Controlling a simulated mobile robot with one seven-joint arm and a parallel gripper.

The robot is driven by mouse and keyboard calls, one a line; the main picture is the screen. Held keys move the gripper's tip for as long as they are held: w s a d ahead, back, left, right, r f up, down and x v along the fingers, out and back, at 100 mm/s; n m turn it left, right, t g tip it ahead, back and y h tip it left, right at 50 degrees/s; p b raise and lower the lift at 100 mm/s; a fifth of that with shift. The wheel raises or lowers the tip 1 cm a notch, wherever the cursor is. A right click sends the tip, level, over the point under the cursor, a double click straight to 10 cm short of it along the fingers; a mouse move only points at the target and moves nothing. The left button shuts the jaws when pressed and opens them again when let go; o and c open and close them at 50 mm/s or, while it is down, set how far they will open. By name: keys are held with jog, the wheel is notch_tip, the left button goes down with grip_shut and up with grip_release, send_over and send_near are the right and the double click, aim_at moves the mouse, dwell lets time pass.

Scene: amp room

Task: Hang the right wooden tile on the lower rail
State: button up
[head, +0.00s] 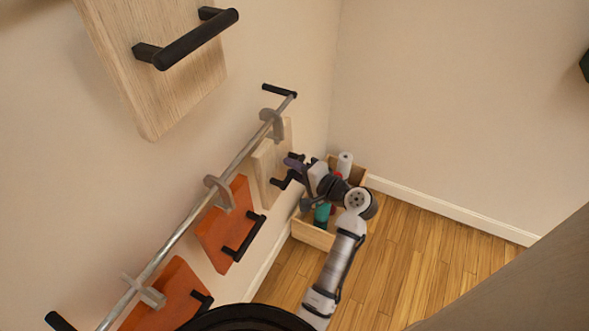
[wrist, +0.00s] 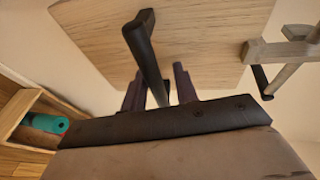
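The right wooden tile (head: 268,162) is pale with a black handle (head: 283,182), by the far end of the lower rail (head: 197,205). Its top edge is close to the grey far hook (head: 272,122); whether it hangs there I cannot tell. My gripper (head: 292,165) is at its handle. In the wrist view the tile (wrist: 210,50) is in front of my gripper (wrist: 160,88). The purple fingers are apart, one on each side of the black handle (wrist: 145,55), with visible gaps. Another pale wooden tile (head: 110,60) with a black handle is higher, upper left.
Two orange tiles (head: 225,220) (head: 165,300) are along the lower rail, left of the pale tile. A wooden crate (head: 312,235) holding a white roll (head: 344,163) and a teal item (head: 322,213) stands on the floor below my gripper. The wood floor (head: 420,260) right of it is clear.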

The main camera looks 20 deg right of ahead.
jog(key=shift+o, duration=0.9)
jog(key=shift+f, duration=0.1)
jog(key=b+v, duration=0.2)
jog(key=v, duration=1.2)
jog(key=shift+a, duration=0.1)
